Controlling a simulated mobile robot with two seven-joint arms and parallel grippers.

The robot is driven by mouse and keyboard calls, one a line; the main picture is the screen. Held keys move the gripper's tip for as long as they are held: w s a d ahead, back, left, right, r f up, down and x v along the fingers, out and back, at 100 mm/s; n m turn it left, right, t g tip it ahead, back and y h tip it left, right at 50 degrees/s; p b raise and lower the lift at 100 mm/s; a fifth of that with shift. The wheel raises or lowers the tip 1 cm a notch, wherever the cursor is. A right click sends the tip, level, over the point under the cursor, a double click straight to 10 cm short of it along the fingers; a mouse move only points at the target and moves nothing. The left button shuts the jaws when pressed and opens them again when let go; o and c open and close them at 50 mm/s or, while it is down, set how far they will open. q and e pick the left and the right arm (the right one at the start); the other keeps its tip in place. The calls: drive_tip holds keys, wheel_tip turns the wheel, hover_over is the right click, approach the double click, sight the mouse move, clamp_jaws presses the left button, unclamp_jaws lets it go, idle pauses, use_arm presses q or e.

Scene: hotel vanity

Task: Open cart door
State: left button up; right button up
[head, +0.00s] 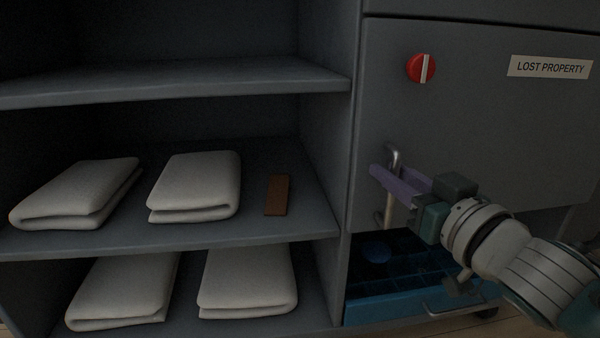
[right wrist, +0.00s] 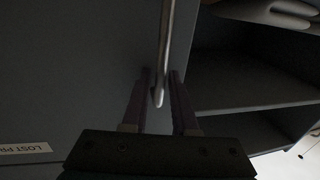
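The grey cart door (head: 480,110) looks shut in the head view, on the right of the cart. It bears a "LOST PROPERTY" label (head: 550,67) and a red knob (head: 421,68) with a pale upright bar. Its upright metal handle (head: 391,216) is near the lower left of the door. My right gripper (head: 400,182) is at the handle, with its purple fingers partly hiding it. In the right wrist view the handle (right wrist: 166,45) runs between the two fingers (right wrist: 160,82), with narrow gaps showing on both sides. My left gripper is not in view.
Open shelves (head: 180,82) stand left of the door, with several folded white towels (head: 195,185) and a brown block (head: 277,195). Below the door is a blue crate (head: 395,305) with compartments and a metal handle at its front.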

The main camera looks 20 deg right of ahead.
clamp_jaws()
idle(1.4)
